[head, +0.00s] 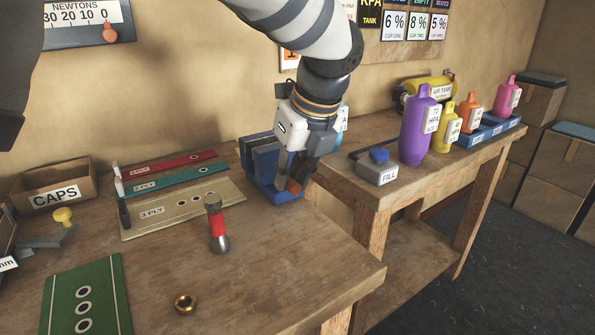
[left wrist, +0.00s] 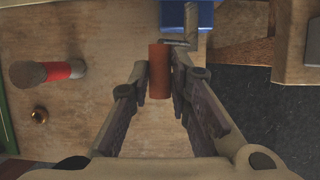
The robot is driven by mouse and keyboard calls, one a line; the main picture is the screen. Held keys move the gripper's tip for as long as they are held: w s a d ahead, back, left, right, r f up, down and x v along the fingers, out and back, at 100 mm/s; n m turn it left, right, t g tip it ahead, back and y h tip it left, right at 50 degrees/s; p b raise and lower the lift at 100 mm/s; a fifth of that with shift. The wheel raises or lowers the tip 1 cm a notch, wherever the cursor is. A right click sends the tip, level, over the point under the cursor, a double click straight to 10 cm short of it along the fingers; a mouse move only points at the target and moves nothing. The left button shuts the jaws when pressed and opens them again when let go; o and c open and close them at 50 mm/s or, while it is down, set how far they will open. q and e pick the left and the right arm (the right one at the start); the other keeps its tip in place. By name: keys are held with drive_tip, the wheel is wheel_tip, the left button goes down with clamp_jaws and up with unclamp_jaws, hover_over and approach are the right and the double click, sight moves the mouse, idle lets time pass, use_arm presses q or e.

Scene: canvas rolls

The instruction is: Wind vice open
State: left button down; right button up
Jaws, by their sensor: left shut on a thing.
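The blue vice (head: 262,165) stands near the right edge of the wooden workbench, its upright jaws close together; my arm partly hides it, so I cannot tell the jaw gap exactly. Its handle is an orange-brown cylindrical grip (head: 294,187) on a metal crank. My left gripper (head: 292,179) comes down from above beside the vice and is shut on this grip. In the left wrist view, the grip (left wrist: 159,72) lies between both fingers, with the crank (left wrist: 184,45) and a blue part of the vice (left wrist: 205,14) beyond it. My right gripper is not in view.
Ply strips (head: 180,208) and a CAPS box (head: 55,186) lie farther left. A second bench holds a FILL block (head: 376,172) and a purple bottle (head: 417,130). The front bench corner is clear.

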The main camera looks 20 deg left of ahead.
use_arm(q)
drive_tip(key=shift+s+a+f+n+t+h, duration=0.15)
drive_tip(key=shift+s+a+f+t+h, duration=0.15)
drive_tip(key=shift+t, duration=0.2)
drive_tip(key=shift+s+a+f+n+t+h, duration=0.1)
drive_tip(key=shift+s+f+n+t+h, duration=0.05)
drive_tip(key=shift+t+h, duration=0.3)
drive_tip(key=t, duration=0.1)
drive_tip(key=f+t+h, duration=0.1)
drive_tip(key=t+h, duration=0.1)
drive_tip(key=shift+s+a+f+n, duration=0.25)
drive_tip(key=shift+s+f+n, duration=0.05)
drive_tip(key=shift+s, duration=0.1)
drive_tip(key=shift+s+a+f+n+t+h, duration=0.15)
drive_tip(key=shift+f+n+t+h, duration=0.25)
drive_tip(key=shift+f+t+h, duration=0.55)
drive_tip(key=shift+f+t, duration=0.15)
drive_tip(key=shift+t, duration=0.85)
drive_tip(key=shift+h, duration=0.3)
drive_tip(key=c, duration=1.5)
unclamp_jaws()
